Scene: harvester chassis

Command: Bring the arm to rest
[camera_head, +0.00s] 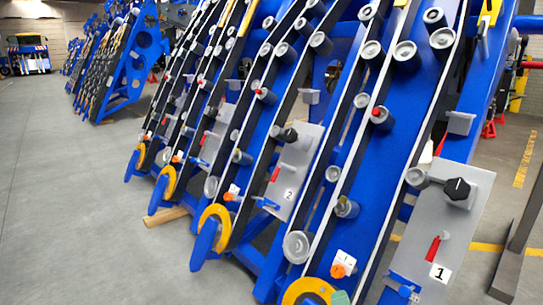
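Neither of my grippers shows in the head view, and I cannot make out either arm, so their pose is hidden. The blue harvester chassis (370,170) fills the middle and right, with tilted rows of grey rollers. A grey panel marked 1 (465,225) is at the right front, with a black knob (457,190) and a red handle (432,250). A second panel marked 2 (303,160) sits further back to the left, also with a black knob (289,135) and a red handle (276,174).
Grey floor (75,200) lies clear on the left. Another blue frame (130,70) stands further back, with a vehicle (28,54) at the far left. A dark slanted post (520,240) stands at the right edge. Yellow wheels (213,228) line the chassis's lower end.

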